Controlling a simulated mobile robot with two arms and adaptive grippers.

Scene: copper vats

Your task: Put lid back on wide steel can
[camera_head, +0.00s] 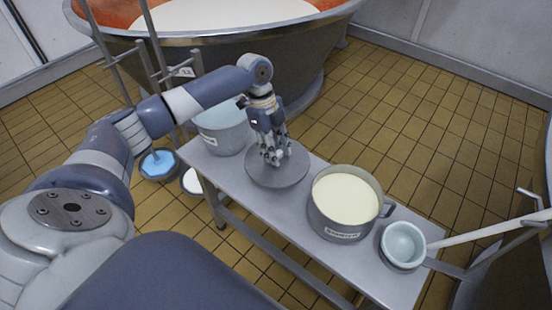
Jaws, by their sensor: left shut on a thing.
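A flat round grey lid (282,179) is over the middle of the steel bench. My left gripper (275,157) points down at its centre and is shut on it; the fingers hide the grip point. I cannot tell whether the lid touches the bench. A wide steel can (340,226) with a side handle and a label stands open to the right of the lid, with cream-coloured liquid inside. Another steel can (224,138), with pale bluish contents, stands behind and left of the lid, partly hidden by my left arm. My right gripper is out of view.
A pale bowl (404,244) sits at the bench's right end, beside a long pale handle (490,230). The narrow bench (262,206) has little bare room. Small buckets (158,164) stand on the floor at left. A large copper vat (200,38) is behind.

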